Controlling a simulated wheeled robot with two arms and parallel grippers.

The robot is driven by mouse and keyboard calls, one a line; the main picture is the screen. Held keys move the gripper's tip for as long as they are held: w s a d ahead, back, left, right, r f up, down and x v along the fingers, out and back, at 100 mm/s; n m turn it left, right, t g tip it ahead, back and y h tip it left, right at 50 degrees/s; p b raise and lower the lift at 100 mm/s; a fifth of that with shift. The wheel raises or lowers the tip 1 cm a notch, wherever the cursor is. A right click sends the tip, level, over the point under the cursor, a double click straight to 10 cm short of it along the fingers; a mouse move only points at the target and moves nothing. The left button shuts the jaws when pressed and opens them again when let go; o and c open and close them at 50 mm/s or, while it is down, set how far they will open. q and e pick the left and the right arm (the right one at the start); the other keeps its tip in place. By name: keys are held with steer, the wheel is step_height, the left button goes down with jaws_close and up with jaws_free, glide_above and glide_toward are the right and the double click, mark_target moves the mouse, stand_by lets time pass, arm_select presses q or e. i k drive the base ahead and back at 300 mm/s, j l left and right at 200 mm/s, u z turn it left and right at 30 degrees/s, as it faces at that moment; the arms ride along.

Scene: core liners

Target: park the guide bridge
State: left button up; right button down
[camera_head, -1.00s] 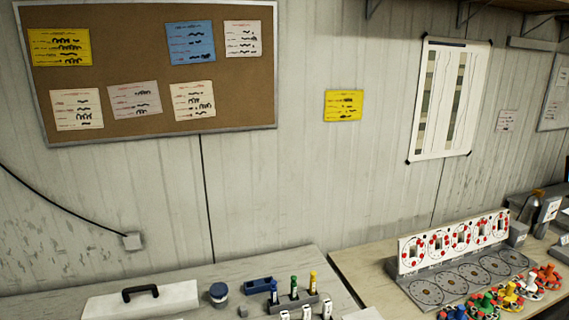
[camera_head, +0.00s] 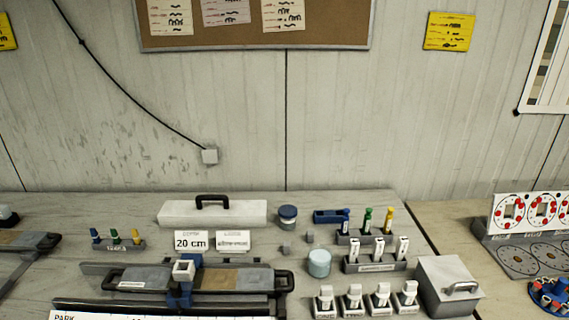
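What looks like the guide bridge (camera_head: 180,288) is a blue piece with a pale square collar on top. A card (camera_head: 191,241) reading "20 cm" stands behind the bridge. Neither of my grippers is in view.
Behind the tray lies a white case (camera_head: 214,213) with a black handle. Another tray (camera_head: 25,245) lies far left.

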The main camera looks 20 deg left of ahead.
mark_target(179, 296)
steer(key=u, duration=1.25)
